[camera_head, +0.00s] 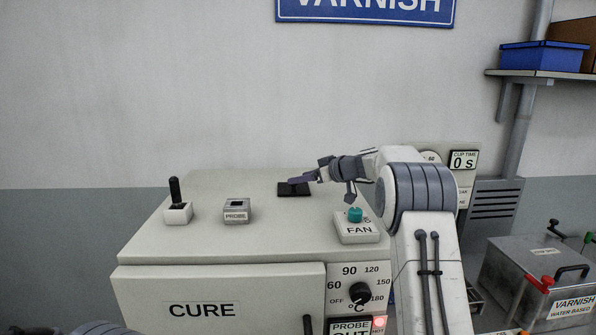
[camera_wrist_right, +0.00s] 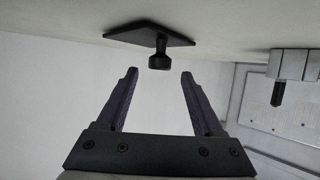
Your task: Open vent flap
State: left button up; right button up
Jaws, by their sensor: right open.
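The vent flap (camera_head: 293,191) is a small black plate lying flat on top of the white CURE cabinet (camera_head: 250,242). In the right wrist view the black plate (camera_wrist_right: 138,33) carries a short black knob (camera_wrist_right: 159,58). My right gripper (camera_head: 300,180) is over the flap, its fingers partly covering it in the head view. In the right wrist view my right gripper (camera_wrist_right: 160,78) is open and empty; its two purple-grey fingertips stand either side of the knob's line, just short of the knob and apart from it. My left gripper is out of view.
On the cabinet top stand a black-handled lever (camera_head: 176,203), a PROBE block (camera_head: 236,211) and a FAN box (camera_head: 358,230) with a teal button, close to my right arm. A dial (camera_head: 360,293) is on the front. A metal varnish tank (camera_head: 535,280) stands at right.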

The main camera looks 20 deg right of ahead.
jog(key=shift+p+x, duration=0.55)
jog(key=shift+x, duration=0.8)
grip_shut()
dwell(0.4)
